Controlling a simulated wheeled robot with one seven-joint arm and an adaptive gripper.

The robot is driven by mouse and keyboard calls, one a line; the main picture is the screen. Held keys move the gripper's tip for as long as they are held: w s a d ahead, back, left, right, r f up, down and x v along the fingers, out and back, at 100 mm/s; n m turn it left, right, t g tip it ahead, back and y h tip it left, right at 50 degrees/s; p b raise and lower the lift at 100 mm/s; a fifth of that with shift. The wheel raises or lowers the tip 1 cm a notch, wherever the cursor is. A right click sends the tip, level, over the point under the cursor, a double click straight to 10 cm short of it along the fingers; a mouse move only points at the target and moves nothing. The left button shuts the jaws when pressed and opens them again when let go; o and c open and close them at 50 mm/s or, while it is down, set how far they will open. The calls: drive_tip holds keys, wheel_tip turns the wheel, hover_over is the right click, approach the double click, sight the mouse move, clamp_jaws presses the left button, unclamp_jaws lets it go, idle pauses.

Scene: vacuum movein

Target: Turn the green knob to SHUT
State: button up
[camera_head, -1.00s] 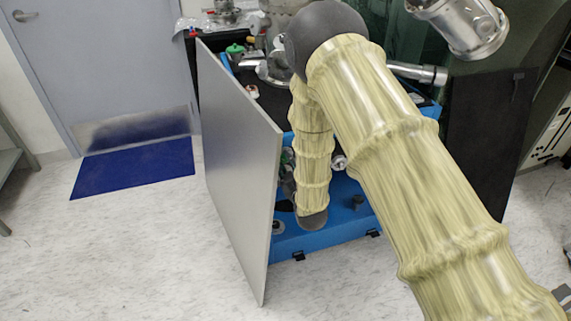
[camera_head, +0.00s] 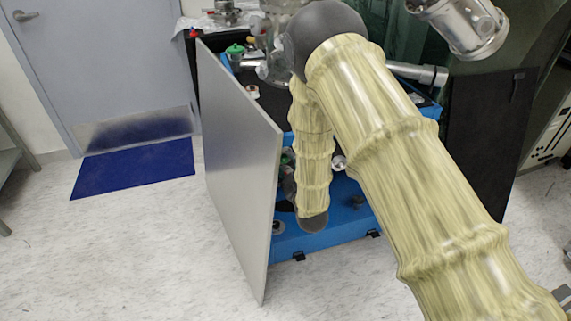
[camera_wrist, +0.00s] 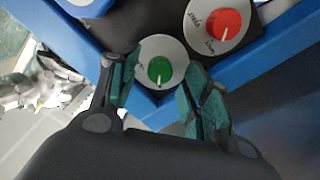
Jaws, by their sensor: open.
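The green knob (camera_wrist: 160,69) sits on a round pale dial plate (camera_wrist: 178,52) in the wrist view, with a white pointer line running down toward my gripper. The lettering on its plate cannot be read. My gripper (camera_wrist: 154,84) is open, with one finger on each side of the green knob and over the dial's edges. Whether the fingertips touch the knob cannot be told. In the head view the green knob is hidden behind my arm and the cabinet door.
A red knob (camera_wrist: 224,24) on its own dial is close at the upper right of the green one. A blue frame (camera_wrist: 85,40) borders the dark panel. In the head view a grey door panel (camera_head: 235,165) stands open left of my arm, and a black panel (camera_head: 485,140) stands at right.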

drive_tip(key=v, duration=1.1)
drive_tip(key=shift+s, duration=0.2)
drive_tip(key=s+d+f+m+g+h, duration=0.2)
drive_tip(key=s+d+f+g, duration=0.1)
drive_tip(key=s+d+f, duration=0.3)
drive_tip(key=s+d+f+m+g+h, duration=0.2)
drive_tip(key=s+d+f+m+g, duration=0.1)
drive_tip(key=f, duration=0.6)
drive_tip(key=s+d+f+m+g, duration=0.1)
drive_tip(key=s+d+f+g, duration=0.15)
drive_tip(key=s, duration=0.25)
drive_tip(key=s+d+f+m+g+h, duration=0.1)
drive_tip(key=s+d+f, duration=0.15)
drive_tip(key=s, duration=0.25)
drive_tip(key=s+d+f+m+g, duration=0.1)
drive_tip(key=s+d+f+g, duration=0.1)
drive_tip(key=s+f, duration=0.25)
drive_tip(key=s+d+f+m+g, duration=0.25)
drive_tip(key=s+g, duration=0.35)
drive_tip(key=s, duration=1)
wheel_tip(320, 180, up, 14)
drive_tip(key=p, duration=1.3)
drive_tip(key=shift+s+d+h+p, duration=0.25)
drive_tip(key=shift+h+p, duration=0.05)
drive_tip(key=shift+p, duration=0.05)
drive_tip(key=shift+r+m, duration=0.15)
drive_tip(key=shift+m, duration=0.1)
drive_tip(key=shift+c, duration=0.5)
